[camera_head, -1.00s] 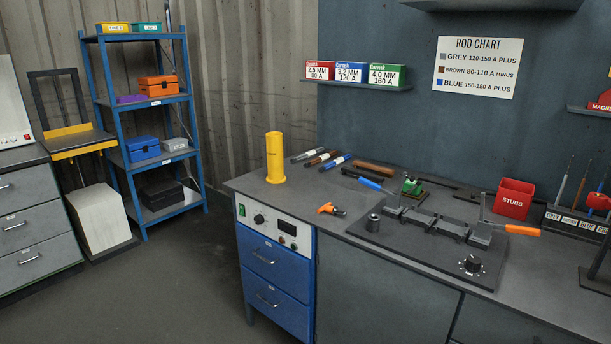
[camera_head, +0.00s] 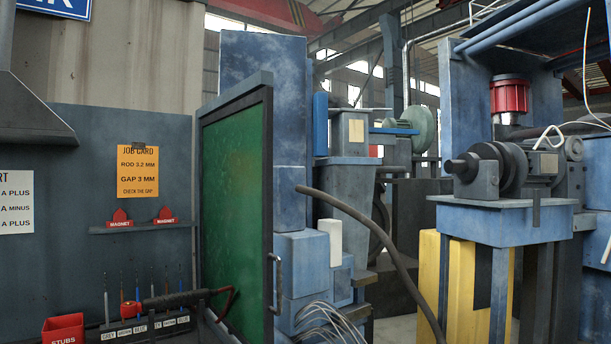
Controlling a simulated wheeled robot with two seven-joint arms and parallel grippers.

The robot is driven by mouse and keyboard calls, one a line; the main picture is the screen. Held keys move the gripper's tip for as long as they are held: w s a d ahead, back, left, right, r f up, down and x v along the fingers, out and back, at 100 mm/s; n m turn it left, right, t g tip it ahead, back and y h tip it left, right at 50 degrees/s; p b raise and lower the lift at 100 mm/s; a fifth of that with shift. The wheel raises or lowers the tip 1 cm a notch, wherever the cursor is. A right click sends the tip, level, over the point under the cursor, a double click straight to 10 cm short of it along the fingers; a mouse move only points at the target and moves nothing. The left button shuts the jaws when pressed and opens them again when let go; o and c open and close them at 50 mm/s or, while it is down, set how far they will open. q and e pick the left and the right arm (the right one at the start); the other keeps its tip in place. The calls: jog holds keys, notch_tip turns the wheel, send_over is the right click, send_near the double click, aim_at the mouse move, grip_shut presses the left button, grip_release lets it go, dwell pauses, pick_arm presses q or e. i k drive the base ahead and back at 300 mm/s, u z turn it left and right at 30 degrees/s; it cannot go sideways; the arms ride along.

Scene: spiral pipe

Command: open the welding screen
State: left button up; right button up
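The welding screen (camera_head: 232,205) is a green panel in a dark frame, standing upright at the right end of the workbench area. It is seen at an angle, near edge toward me. A grey vertical handle (camera_head: 275,284) sits on its right frame edge, low in the view. Neither of my grippers is in view.
A red stubs box (camera_head: 63,330) and a rod rack (camera_head: 146,329) stand on the bench left of the screen. A dark hose (camera_head: 385,255) crosses right of it. Blue machinery (camera_head: 503,225) and a yellow cabinet (camera_head: 460,290) fill the right side.

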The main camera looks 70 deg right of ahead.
aim_at(235, 151)
jog(key=z, duration=2.3)
jog(key=k, duration=0.1)
jog(key=u, duration=0.65)
